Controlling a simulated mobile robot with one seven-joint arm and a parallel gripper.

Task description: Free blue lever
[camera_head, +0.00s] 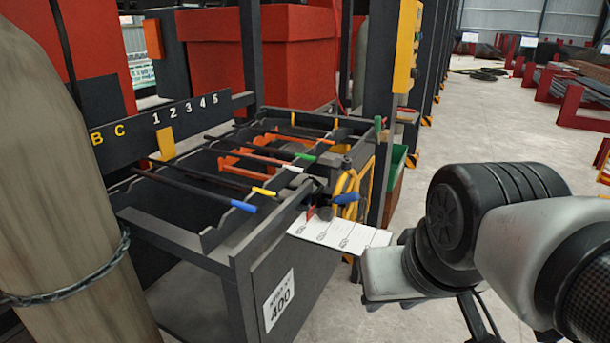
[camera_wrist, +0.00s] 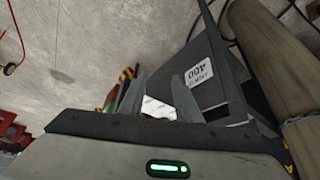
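In the head view a row of dark rods lies across a black frame, with coloured ends. The blue-tipped lever (camera_head: 243,206) is nearest, its end sticking out over the frame's front edge. A yellow-tipped one (camera_head: 264,192) lies beside it. A second blue handle (camera_head: 346,198) sits at the frame's right corner, above a white labelled sheet (camera_head: 342,233). My gripper (camera_wrist: 157,76) shows two separated grey fingers in the wrist view, open, with no blue lever visible between them. In the head view my arm reaches in from the right; its fingertips are not clear.
A thick tan cylinder (camera_head: 62,170) with a chain stands at left. A black cabinet panel with a "400" label (camera_head: 279,300) is below the rods. A yellow hose (camera_head: 350,185) hangs at the frame's right side. Concrete floor (camera_head: 490,125) is open at right.

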